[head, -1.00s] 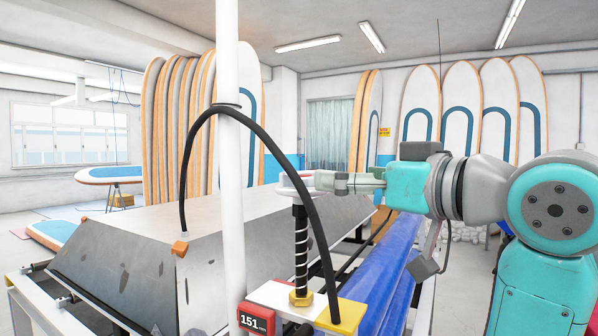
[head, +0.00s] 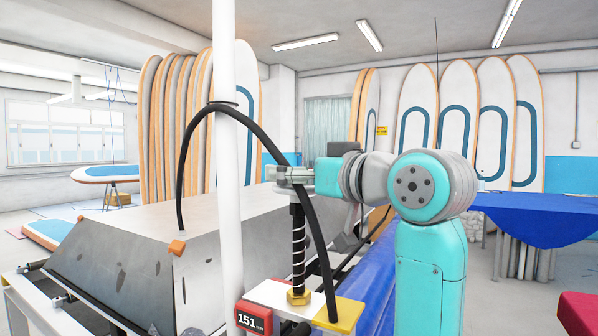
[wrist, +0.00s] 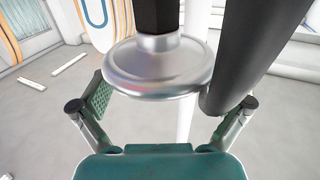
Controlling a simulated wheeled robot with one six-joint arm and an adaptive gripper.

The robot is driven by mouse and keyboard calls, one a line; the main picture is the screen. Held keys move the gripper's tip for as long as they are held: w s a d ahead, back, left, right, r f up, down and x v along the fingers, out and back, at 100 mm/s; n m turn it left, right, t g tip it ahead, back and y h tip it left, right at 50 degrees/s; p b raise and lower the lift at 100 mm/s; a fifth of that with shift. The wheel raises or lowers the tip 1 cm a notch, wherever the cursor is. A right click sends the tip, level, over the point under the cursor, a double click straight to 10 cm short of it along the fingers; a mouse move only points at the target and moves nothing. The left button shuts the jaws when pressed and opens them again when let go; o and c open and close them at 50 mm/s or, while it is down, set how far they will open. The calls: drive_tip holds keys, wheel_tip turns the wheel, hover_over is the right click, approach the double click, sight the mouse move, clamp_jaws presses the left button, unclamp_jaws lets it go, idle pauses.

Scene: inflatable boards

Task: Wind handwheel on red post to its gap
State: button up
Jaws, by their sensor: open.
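The silver handwheel (wrist: 160,66) is a smooth round disc on a dark spindle and fills the upper middle of the wrist view. My gripper (wrist: 162,103) is open, with one finger on each side of the wheel; a gap shows at the left finger. A thick black hose (wrist: 245,55) runs beside the wheel, near the right finger. In the head view my gripper (head: 290,178) is at the top of the black coiled screw (head: 298,238), and the wheel is mostly hidden there. A red readout box (head: 254,319) at the foot shows 151.
A metal hood (head: 130,250) lies left. A yellow block (head: 338,314) sits at the foot. A blue-covered table (head: 535,215) is at right.

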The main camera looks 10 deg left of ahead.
drive_tip(key=c, duration=0.9)
drive_tip(key=shift+n+g+y, duration=0.5)
drive_tip(key=shift+g, duration=0.1)
drive_tip(key=o, duration=0.9)
drive_tip(key=shift+s+d, duration=0.1)
drive_tip(key=v, duration=1.1)
drive_tip(key=shift+s+d, duration=0.25)
drive_tip(key=shift+d, duration=0.05)
